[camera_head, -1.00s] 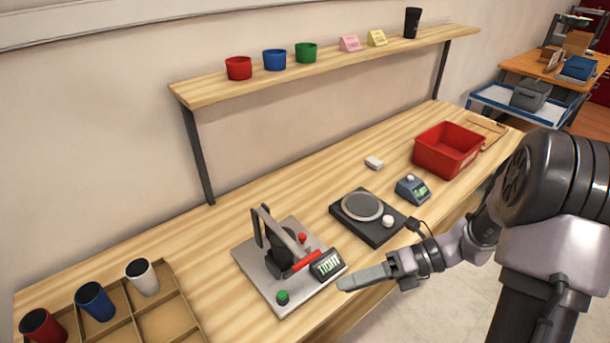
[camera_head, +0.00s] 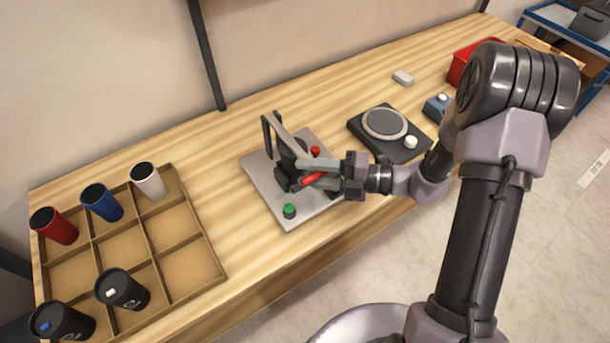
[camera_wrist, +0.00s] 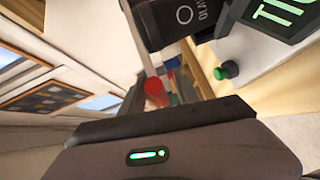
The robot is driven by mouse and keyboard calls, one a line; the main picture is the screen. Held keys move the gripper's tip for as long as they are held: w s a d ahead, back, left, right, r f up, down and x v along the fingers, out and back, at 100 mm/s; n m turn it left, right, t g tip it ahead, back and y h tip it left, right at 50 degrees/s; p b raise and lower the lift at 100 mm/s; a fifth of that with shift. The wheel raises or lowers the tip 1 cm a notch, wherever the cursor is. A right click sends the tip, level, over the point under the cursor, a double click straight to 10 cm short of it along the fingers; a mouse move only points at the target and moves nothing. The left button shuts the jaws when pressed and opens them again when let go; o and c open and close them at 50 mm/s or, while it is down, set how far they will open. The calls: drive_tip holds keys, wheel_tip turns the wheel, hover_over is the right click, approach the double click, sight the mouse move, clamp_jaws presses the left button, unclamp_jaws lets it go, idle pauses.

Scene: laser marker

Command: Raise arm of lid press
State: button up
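The lid press (camera_head: 262,178) stands on the bench on a grey metal plate, with a black body and a light lever arm (camera_head: 289,140). The arm slopes down toward my gripper and ends in a red handle (camera_head: 311,179). My gripper (camera_head: 314,173) is at that handle, its two grey fingers apart, one on either side of it in the picture. It looks open; I cannot tell whether a finger touches the handle. In the wrist view the red handle (camera_wrist: 155,91) shows ahead, and a display (camera_wrist: 284,14) with green letters, partly cut off, is at upper right.
A wooden divided tray (camera_head: 207,257) with several cups lies left. Bare bench lies between tray and press.

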drive_tip(key=shift+w+a, duration=0.1)
drive_tip(key=shift+a, duration=0.5)
drive_tip(key=shift+c, duration=0.2)
drive_tip(key=c, duration=0.8)
drive_tip(key=shift+f, duration=0.15)
idle(0.3)
